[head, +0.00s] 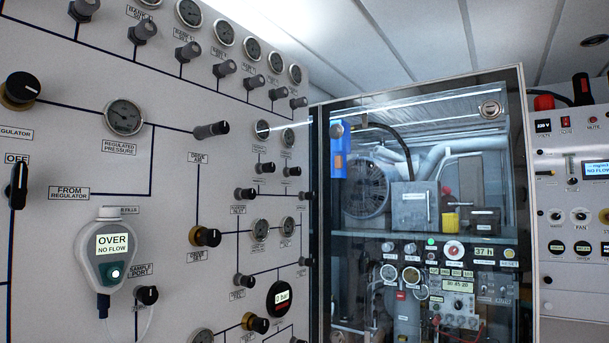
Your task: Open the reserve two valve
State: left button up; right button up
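A light grey fill panel (75,150) with knobs, gauges and dark flow lines fills the left half of the head view, seen at a slant. A row of dark valve knobs (188,51) with small labels runs along its top, below a row of round gauges (189,12). More knobs sit lower, including a black and brass one (205,236) and a dark one (211,130). The labels are too small or slanted to read, so I cannot tell which knob is the reserve two valve. Neither of my grippers is in view.
A handheld meter (112,260) reading "OVER NO FLOW" hangs on the panel at lower left, with a tube below. A large black knob (20,90) is at far left. A glass-fronted cabinet (420,200) stands right of the panel. Another control panel (575,220) is at far right.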

aim_at(296, 170)
jog(key=i+l+u, duration=0.15)
jog(key=i+l, duration=0.65)
